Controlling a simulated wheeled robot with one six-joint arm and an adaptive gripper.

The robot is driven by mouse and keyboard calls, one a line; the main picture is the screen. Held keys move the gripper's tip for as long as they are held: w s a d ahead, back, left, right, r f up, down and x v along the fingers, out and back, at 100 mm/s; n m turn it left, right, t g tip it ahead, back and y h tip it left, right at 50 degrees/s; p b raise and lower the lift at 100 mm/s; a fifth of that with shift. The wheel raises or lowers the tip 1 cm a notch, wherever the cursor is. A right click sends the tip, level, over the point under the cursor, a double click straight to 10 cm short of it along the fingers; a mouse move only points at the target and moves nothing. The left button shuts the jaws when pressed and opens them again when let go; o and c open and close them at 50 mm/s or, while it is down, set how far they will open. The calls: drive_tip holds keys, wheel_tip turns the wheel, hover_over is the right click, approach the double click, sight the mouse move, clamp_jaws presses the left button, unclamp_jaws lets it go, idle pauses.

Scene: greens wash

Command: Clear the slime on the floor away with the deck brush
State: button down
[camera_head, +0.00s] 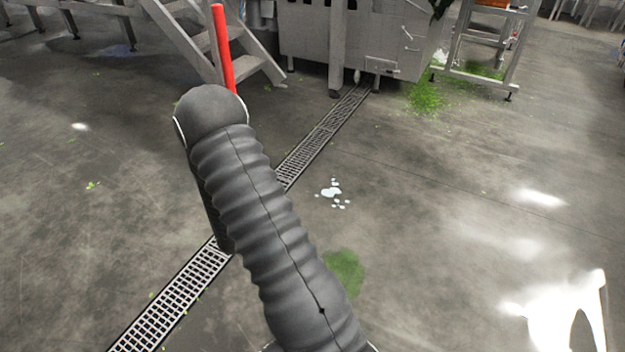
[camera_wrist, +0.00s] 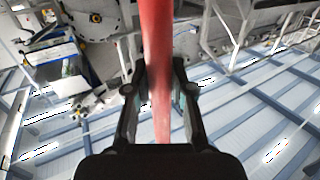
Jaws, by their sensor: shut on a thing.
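A green patch of slime (camera_head: 344,272) lies on the grey floor, partly hidden behind my arm in the head view. A red handle (camera_head: 222,45) rises above the top of my arm. In the wrist view the red handle (camera_wrist: 156,60) runs between the two fingers of my gripper (camera_wrist: 160,95), which is shut on it. I take it for the deck brush's handle. The brush head is not visible in either view. My gripper is hidden behind my arm in the head view.
A slotted floor drain (camera_head: 322,134) runs diagonally past my arm. White foam spots (camera_head: 332,190) lie right of it. More green matter (camera_head: 428,97) lies by the grey machine (camera_head: 345,40) at the back. Metal steps (camera_head: 225,45) stand at the back left. The right floor is mostly open.

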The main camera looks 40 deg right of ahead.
drive_tip(key=s+d+m+g+h+b, duration=0.1)
drive_tip(key=s+d+m+g+h, duration=0.4)
drive_tip(key=s+d+m+g, duration=0.7)
drive_tip(key=shift+s+d+r+m+g+h, duration=0.4)
drive_tip(key=shift+s+d+g, duration=0.55)
drive_tip(key=shift+g, duration=2.15)
drive_tip(key=shift+w, duration=0.3)
wheel_tip(320, 180, down, 5)
drive_tip(key=b, duration=0.3)
drive_tip(key=shift+d+b, duration=0.1)
drive_tip(key=shift+b, duration=0.25)
